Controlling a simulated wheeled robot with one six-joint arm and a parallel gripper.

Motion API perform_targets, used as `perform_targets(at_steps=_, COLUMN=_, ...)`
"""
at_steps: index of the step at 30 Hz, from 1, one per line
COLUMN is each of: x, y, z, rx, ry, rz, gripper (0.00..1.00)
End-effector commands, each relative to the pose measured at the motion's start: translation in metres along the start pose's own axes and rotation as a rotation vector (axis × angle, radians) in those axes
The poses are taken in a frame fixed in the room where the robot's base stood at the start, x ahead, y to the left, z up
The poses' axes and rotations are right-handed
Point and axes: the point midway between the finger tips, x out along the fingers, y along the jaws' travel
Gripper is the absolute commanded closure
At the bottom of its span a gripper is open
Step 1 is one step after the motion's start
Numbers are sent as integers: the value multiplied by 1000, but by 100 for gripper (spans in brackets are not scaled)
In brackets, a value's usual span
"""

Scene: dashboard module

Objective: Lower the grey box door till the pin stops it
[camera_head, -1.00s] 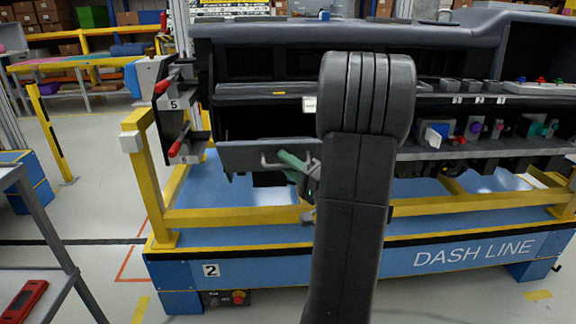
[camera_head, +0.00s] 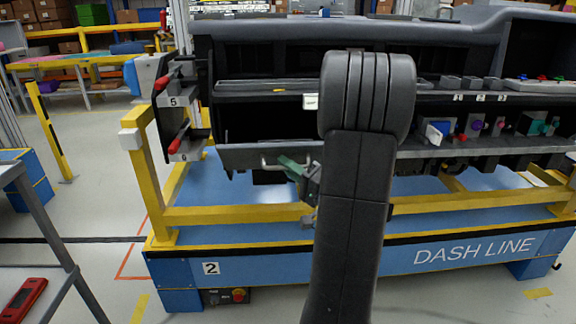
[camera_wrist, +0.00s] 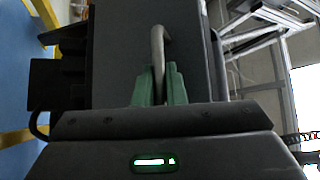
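The grey box door (camera_head: 240,158) hangs below the dark opening at the left of the dashboard module and shows as a narrow, tilted strip. Its bent bar handle (camera_head: 268,163) sticks out at the front. My gripper (camera_head: 292,166) has green fingers at the handle's right end; my arm covers part of the door's right side. In the wrist view my green fingers (camera_wrist: 160,88) are closed around the handle (camera_wrist: 158,45), with the grey door face (camera_wrist: 190,50) behind it. The pin cannot be made out.
Yellow frame rails (camera_head: 250,213) run below the door over a blue base (camera_head: 330,255). Brackets with red handles (camera_head: 178,137) stand left of the door. Coloured connectors (camera_head: 475,127) sit to the right. A grey cart (camera_head: 40,225) is at the lower left.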

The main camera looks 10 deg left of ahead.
Motion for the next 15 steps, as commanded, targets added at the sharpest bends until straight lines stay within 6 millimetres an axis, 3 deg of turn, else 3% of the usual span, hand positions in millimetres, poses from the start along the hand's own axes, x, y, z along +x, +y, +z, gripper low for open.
perform_targets(at_steps=1, x=-2, y=4, z=3, rx=9, ry=-2, rz=8, gripper=82)
perform_targets(at_steps=3, x=-2, y=4, z=3, rx=9, ry=-2, rz=8, gripper=68)
perform_targets(at_steps=15, x=-6, y=3, z=1, rx=6, ry=1, rz=8, gripper=67)
